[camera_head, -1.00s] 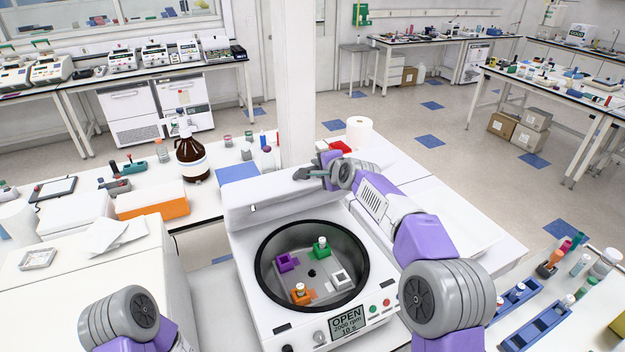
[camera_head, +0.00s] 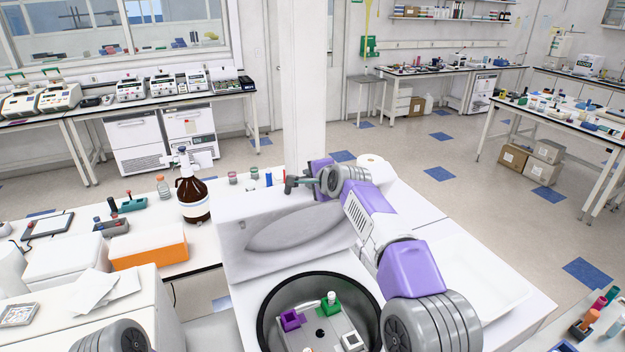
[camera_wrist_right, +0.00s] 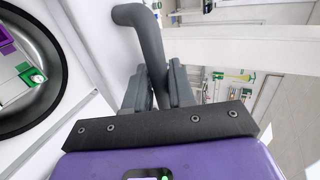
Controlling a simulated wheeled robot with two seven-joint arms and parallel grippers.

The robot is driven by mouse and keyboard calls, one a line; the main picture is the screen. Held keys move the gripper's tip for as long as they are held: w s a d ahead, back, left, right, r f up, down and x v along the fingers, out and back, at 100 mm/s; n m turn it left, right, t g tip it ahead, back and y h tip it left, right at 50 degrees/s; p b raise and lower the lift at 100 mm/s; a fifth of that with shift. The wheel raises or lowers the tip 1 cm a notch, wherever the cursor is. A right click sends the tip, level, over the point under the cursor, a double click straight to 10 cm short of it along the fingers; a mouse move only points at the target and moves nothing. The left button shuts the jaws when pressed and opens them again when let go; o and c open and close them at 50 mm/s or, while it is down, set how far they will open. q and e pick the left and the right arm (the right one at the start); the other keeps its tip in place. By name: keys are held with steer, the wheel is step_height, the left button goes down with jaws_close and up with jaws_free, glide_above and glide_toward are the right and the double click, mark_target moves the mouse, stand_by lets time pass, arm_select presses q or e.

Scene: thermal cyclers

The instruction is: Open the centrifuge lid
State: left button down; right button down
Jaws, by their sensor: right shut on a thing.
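The white centrifuge (camera_head: 240,318) stands at bottom centre of the head view, its front cut off. Its lid (camera_head: 238,238) is raised and stands steeply behind the open bowl, showing its underside with an oval bulge. The rotor (camera_head: 321,334) inside shows purple, green and white holders. My right gripper (camera_head: 303,183) is at the lid's top edge, shut on the grey lid handle (camera_head: 289,185). In the right wrist view, the fingers (camera_wrist_right: 157,88) close around the bent handle (camera_wrist_right: 145,22), and part of the bowl shows at left. My left gripper is out of view.
A brown bottle (camera_head: 192,195) and an orange box (camera_head: 148,248) stand left of the lid. A white pillar (camera_head: 295,90) rises close behind it. A paper roll (camera_head: 376,168) stands behind my right arm, and a white tray (camera_head: 470,275) lies to its right.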

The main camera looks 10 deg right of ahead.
steer(key=c, duration=1.1)
jaws_free()
steer(key=shift+f, duration=0.1)
steer(key=shift+s, duration=0.1)
steer(key=shift+s+d+r, duration=0.15)
steer(key=shift+s+r, duration=0.05)
steer(key=shift+s, duration=0.05)
steer(key=b+v, duration=0.2)
steer(key=v, duration=0.5)
steer(key=shift+w, duration=0.1)
